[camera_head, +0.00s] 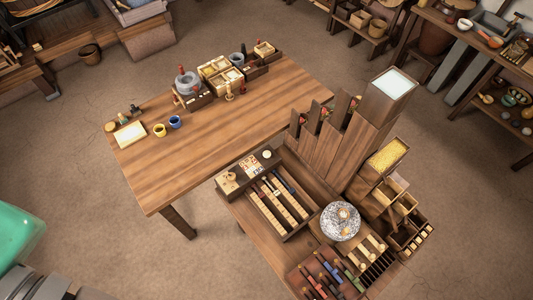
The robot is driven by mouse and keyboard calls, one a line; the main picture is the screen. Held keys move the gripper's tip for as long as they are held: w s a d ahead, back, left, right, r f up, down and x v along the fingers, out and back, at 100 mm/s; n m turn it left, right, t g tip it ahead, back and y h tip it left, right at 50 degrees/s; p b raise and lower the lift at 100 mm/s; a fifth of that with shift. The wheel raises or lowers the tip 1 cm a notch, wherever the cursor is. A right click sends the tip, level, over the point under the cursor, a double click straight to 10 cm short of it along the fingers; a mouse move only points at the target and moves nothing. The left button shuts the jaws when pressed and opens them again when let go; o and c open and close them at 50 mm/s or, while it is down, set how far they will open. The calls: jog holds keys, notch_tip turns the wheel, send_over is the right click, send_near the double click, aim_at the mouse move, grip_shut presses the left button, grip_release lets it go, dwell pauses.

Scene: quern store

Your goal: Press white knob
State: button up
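A small round white knob (267,154) sits on the top right end of a low wooden panel (240,178). The panel forms the back of a slotted wooden tray on the nearer wooden bench. A paler tan knob or peg (229,176) stands at the panel's left end, with small light and red patches between the two. Whether the white knob is pressed in is too small to tell. My gripper is not in view, and nothing covers the white knob.
Tall wooden boards and a white-topped column (394,84) rise right of the knob. A speckled round stone (340,221) and rows of coloured sticks lie nearer. The wooden table (215,130) behind holds cups and boxes, its middle clear. Bare floor lies left.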

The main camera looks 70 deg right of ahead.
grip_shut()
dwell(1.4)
